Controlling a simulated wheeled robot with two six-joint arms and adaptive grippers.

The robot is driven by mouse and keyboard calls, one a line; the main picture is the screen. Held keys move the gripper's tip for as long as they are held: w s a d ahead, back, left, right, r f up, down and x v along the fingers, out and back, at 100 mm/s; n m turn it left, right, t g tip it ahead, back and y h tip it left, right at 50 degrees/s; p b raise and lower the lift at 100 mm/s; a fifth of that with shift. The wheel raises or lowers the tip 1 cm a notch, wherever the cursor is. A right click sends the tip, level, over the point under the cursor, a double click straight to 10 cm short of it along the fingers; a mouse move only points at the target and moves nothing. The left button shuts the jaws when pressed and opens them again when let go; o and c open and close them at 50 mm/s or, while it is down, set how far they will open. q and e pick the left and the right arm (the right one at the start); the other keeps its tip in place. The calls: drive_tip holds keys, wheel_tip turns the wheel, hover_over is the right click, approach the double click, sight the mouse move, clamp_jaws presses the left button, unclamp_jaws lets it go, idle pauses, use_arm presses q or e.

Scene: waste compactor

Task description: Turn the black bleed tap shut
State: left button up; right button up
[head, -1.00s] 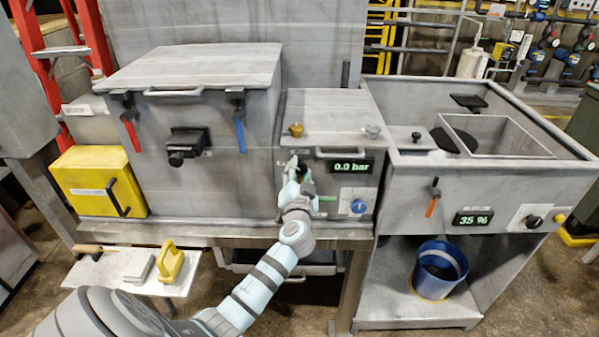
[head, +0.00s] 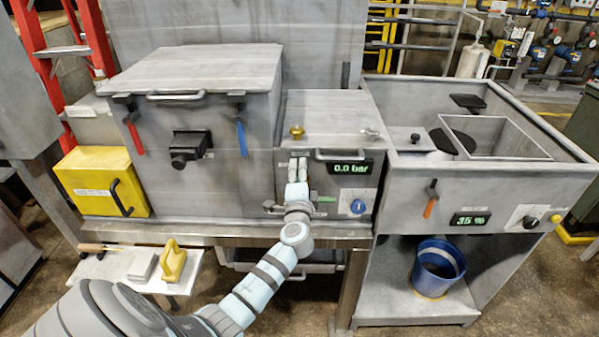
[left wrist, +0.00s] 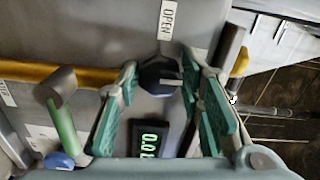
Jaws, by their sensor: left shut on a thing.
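The black bleed tap (left wrist: 160,76) sits on the front of the grey unit, below an OPEN label (left wrist: 168,18) in the left wrist view. My left gripper (left wrist: 160,80) has its green-padded fingers on either side of the tap and is shut on it. In the head view my left gripper (head: 297,168) is against the panel, left of the 0.0 bar display (head: 351,168), and hides the tap. My right gripper is not in view.
A green-handled lever (head: 325,199) and a blue knob (head: 358,206) are close by at lower right. A brass fitting (head: 297,131) stands on top of the unit.

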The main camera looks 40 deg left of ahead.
use_arm(q)
drive_tip(key=shift+f+m, duration=0.1)
drive_tip(key=shift+m, duration=0.2)
drive_tip(key=o, duration=1.2)
drive_tip(key=shift+c, duration=0.2)
drive_tip(key=v, duration=1.2)
